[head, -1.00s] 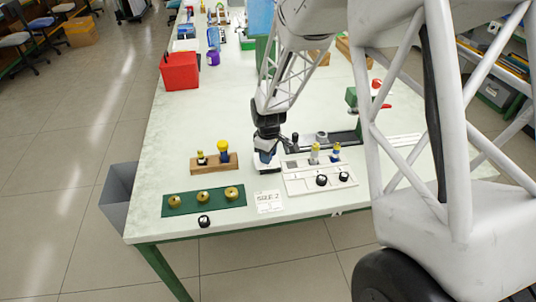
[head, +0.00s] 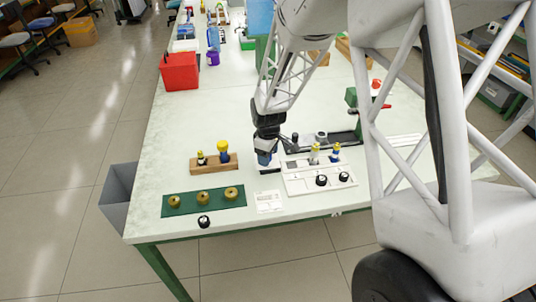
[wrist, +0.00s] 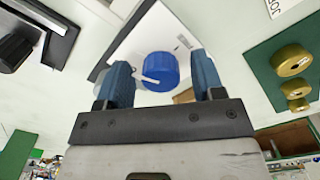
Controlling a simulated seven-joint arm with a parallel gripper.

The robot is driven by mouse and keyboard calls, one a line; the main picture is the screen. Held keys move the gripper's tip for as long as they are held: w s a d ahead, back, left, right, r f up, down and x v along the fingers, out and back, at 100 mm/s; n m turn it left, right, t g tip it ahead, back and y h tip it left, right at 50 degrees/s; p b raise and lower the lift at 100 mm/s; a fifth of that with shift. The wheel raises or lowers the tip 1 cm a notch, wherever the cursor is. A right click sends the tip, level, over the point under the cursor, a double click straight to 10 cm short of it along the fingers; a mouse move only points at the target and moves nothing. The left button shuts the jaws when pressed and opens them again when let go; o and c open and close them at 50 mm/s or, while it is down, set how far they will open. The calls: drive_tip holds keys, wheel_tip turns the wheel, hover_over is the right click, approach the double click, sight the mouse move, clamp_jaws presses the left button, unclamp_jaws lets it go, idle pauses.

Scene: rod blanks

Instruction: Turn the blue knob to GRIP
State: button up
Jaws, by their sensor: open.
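The blue knob (wrist: 162,68) shows in the wrist view as a round blue cap with a white pointer line reaching left. It sits on a white panel (wrist: 128,48) with small print that I cannot read. My gripper (wrist: 161,77) is open, with one blue finger on each side of the knob and a gap to the right finger. I cannot tell whether the left finger touches it. In the head view my gripper (head: 267,160) is low over the table and hides the knob.
A green board (head: 204,211) with brass rings lies at left front, beside a white card (head: 269,208). A wooden block (head: 214,170) with yellow-topped pieces stands left of my gripper. A white plate (head: 318,190) with black knobs lies right. A red bin (head: 180,70) stands farther back.

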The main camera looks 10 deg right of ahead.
drive_tip(key=shift+r, duration=0.1)
drive_tip(key=shift+r, duration=3.8)
drive_tip(key=shift+s+r, duration=0.25)
drive_tip(key=shift+r, duration=0.15)
drive_tip(key=s+d+r+m+t, duration=0.1)
drive_tip(key=s+d+r+m, duration=0.15)
drive_tip(key=s+r, duration=0.45)
drive_tip(key=s+d+r+m, duration=0.1)
drive_tip(key=s+r+m, duration=0.2)
drive_tip(key=s+r, duration=0.4)
drive_tip(key=s+r+m, duration=0.2)
drive_tip(key=s, duration=0.8)
drive_tip(key=s+d+r+m+t, duration=0.1)
drive_tip(key=s+r+m, duration=0.1)
drive_tip(key=s, duration=0.7)
drive_tip(key=shift+s+d+r+m+t, duration=0.25)
drive_tip(key=shift+s+r+m+t, duration=0.1)
drive_tip(key=shift+m, duration=0.4)
